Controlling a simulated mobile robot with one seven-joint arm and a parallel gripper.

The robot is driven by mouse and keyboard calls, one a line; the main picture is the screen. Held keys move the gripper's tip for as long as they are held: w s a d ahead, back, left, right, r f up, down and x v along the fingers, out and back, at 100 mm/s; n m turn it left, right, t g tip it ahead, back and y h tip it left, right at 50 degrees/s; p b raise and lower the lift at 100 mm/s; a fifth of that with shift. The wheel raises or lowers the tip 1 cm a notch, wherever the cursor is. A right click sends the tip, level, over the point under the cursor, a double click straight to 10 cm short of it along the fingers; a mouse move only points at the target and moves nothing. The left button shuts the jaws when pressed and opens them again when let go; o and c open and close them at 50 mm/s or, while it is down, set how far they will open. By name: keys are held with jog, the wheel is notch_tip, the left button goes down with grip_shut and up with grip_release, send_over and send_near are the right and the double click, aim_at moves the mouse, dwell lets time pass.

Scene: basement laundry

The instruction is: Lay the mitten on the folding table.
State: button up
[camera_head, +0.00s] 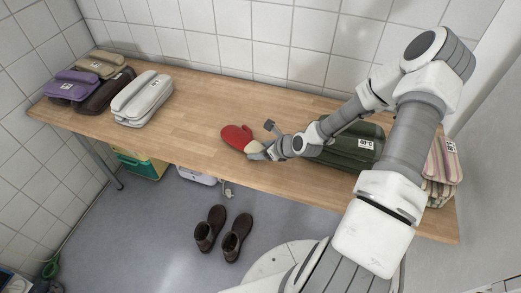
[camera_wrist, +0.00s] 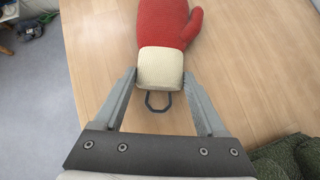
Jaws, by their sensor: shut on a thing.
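The mitten (camera_head: 236,137) is red with a cream cuff and a dark hanging loop at the cuff end. It lies flat on, or just above, the middle of the wooden folding table (camera_head: 195,130); I cannot tell if it touches. In the wrist view the mitten (camera_wrist: 162,20) points away from me, its thumb to the right and its top cut off by the frame. My gripper (camera_wrist: 158,78) is shut on the mitten's cuff, one finger on each side. In the head view my gripper (camera_head: 262,152) is at the mitten's right end.
A dark green folded bundle (camera_head: 345,150) lies close to the right of my gripper, partly behind my arm. Striped folded cloths (camera_head: 441,165) are at the table's right end. White (camera_head: 142,98), purple (camera_head: 75,85) and brown (camera_head: 105,92) bundles lie at the left. Boots (camera_head: 222,232) stand on the floor.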

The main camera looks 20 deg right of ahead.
jog(key=o, duration=1.6)
jog(key=shift+c, duration=0.2)
jog(key=shift+r, duration=0.15)
jog(key=p+v, duration=0.3)
jog(key=v, duration=0.9)
